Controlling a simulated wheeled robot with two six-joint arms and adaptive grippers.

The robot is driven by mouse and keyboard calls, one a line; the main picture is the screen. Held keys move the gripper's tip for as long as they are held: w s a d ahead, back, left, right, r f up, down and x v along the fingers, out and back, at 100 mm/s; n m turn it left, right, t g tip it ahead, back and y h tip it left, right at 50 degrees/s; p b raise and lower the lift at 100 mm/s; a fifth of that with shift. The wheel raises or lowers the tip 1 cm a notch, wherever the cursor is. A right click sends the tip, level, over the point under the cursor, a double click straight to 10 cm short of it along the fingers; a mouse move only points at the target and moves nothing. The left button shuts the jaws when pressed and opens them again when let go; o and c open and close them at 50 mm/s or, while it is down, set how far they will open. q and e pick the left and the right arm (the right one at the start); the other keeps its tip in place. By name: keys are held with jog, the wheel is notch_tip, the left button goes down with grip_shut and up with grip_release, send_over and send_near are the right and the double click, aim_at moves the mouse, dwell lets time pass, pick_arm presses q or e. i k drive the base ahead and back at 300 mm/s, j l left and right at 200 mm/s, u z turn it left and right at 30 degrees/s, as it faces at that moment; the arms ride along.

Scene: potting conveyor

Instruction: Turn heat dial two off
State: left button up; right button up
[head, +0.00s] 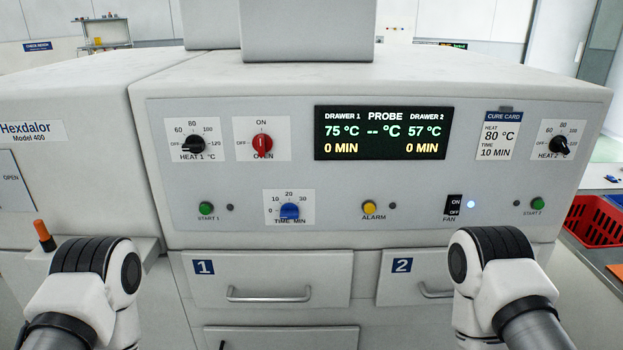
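The heat 2 dial (560,145) is a black knob on a white plate at the far right of the oven's control panel. Its scale runs from OFF on the left through 60, 80 and 100 to 120. The knob is turned away from level, but its pointing end is too small to read surely. The display (382,132) shows 57 °C and 0 MIN for drawer 2. Links of both my arms rise at the bottom left and bottom right, in front of the drawers. Neither gripper shows, and nothing touches the dial.
The heat 1 dial (193,144), red oven switch (262,144), blue time dial (289,211), alarm button (369,207), fan switch (453,206) and green start 2 button (537,203) share the panel. A cure card (497,134) hangs left of the dial. A red crate (597,222) stands right.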

aim_at(558, 144)
jog(key=z, duration=1.3)
